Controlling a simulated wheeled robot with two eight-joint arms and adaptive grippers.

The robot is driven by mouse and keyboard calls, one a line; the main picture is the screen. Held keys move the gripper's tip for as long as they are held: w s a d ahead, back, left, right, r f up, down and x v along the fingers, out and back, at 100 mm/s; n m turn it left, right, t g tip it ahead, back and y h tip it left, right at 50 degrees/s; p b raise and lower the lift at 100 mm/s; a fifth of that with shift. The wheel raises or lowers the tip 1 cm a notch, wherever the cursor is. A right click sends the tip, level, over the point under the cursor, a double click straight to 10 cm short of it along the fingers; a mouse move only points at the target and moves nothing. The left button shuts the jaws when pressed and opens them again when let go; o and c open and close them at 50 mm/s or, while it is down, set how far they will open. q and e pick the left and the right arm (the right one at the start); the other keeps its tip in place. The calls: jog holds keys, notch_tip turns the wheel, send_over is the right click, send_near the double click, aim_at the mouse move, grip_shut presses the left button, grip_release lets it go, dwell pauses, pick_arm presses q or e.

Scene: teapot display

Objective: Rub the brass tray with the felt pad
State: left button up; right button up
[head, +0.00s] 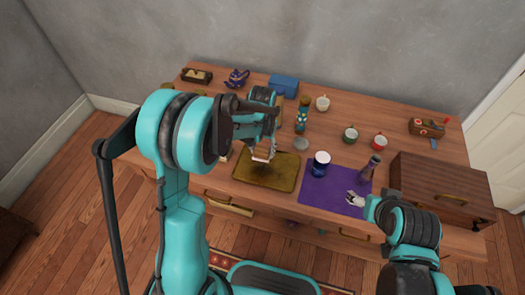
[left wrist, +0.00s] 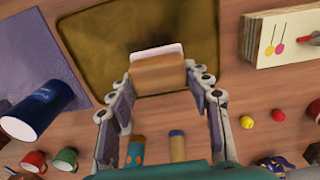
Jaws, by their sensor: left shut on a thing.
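The brass tray (head: 272,180) lies flat on the wooden table, left of the purple cloth. It fills the upper middle of the left wrist view (left wrist: 200,28). My left gripper (head: 263,154) is over the tray's far part. In the left wrist view its fingers (left wrist: 158,82) are shut on the felt pad (left wrist: 158,73), a brown block with a pale edge. The pad's pale edge also shows in the head view (head: 261,159). I cannot tell whether it touches the tray. My right gripper (head: 354,199) is over the purple cloth; its opening is unclear.
A blue-and-white canister (head: 320,164) stands right of the tray, on the purple cloth (head: 335,190). A tall vase (head: 370,168) and a wooden chest (head: 440,188) are farther right. Cups (head: 350,134) and a patterned bottle (head: 302,115) stand behind. A book (left wrist: 280,38) lies beside the tray.

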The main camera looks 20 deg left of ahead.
pick_arm(q)
jog(key=shift+r+p, duration=0.7)
jog(key=shift+r, duration=0.7)
jog(key=s+a, duration=0.2)
jog(key=s, duration=0.5)
jog(key=shift+s+f, duration=0.2)
jog(key=shift+f, duration=0.05)
jog(key=shift+a, duration=0.1)
